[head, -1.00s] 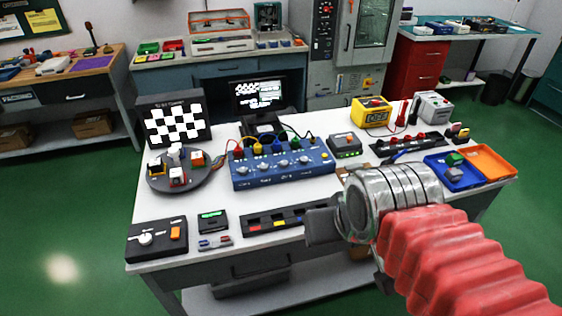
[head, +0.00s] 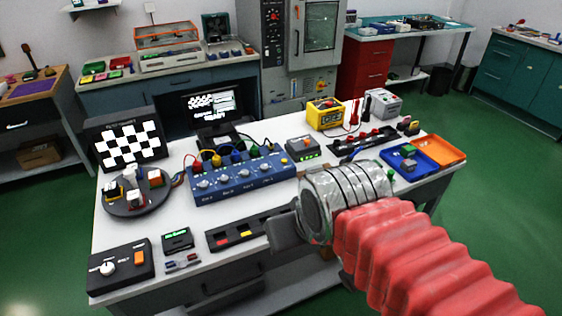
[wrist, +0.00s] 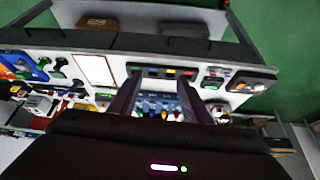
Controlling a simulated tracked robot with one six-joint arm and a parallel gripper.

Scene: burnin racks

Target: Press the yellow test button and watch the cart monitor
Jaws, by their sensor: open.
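A blue test box (head: 243,179) with several white knobs and coloured plugs on top stands mid-bench. A small yellow button (head: 284,161) shows near its right end. A dark monitor with white text and patterns (head: 213,107) stands behind it. A second monitor with a black-and-white checkerboard (head: 128,144) stands to the left.
A black box with an orange button (head: 122,268) sits at the front left. A round turntable (head: 118,210) holds small blocks. A yellow meter (head: 325,114), and blue (head: 421,162) and orange (head: 440,149) trays, are on the right. Green floor is open at the right.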

